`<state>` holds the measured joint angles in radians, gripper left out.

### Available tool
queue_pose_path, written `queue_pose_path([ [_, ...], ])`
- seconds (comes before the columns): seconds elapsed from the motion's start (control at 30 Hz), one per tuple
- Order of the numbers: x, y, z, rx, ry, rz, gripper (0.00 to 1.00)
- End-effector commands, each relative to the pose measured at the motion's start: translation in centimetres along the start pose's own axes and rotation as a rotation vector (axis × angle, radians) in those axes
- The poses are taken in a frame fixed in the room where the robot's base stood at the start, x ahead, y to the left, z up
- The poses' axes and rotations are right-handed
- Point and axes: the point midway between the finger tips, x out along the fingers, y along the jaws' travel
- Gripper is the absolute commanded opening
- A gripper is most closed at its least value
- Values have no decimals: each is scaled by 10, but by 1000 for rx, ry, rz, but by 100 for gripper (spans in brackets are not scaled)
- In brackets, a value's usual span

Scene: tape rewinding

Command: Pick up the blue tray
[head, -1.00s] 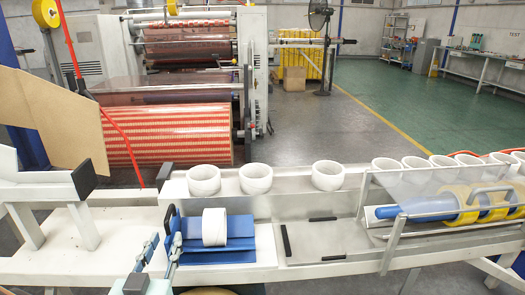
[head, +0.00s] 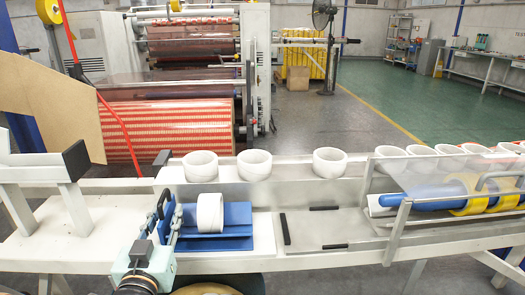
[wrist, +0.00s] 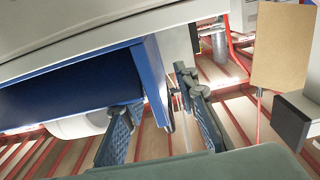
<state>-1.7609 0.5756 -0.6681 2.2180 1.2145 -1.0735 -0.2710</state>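The blue tray (head: 238,214) sits on the white machine bench, with a white roll (head: 210,212) on it. My gripper (head: 166,216) is at the tray's left end. In the wrist view its two dark fingers (wrist: 164,125) are spread apart, and the tray's blue end edge (wrist: 156,85) shows between them with gaps visible. The roll (wrist: 80,125) shows partly behind the tray there. Whether either finger touches the tray I cannot tell. The tray appears level on the bench.
Several white rings (head: 255,164) stand along the back ledge. A clear guard (head: 420,175) covers a blue roller (head: 425,202) with yellow rolls at right. A flat metal plate (head: 325,228) lies right of the tray. A tan board (head: 50,115) stands at left.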

Motion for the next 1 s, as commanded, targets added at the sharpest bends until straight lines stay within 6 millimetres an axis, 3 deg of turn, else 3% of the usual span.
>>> queue_pose_path([
  [0.13,14,0,1,0,1,0,28],
  [0.37,16,0,0,-1,0,-1,28],
  [0.63,16,0,0,-1,0,0,0],
  [1.0,16,0,-1,-1,2,0,0],
])
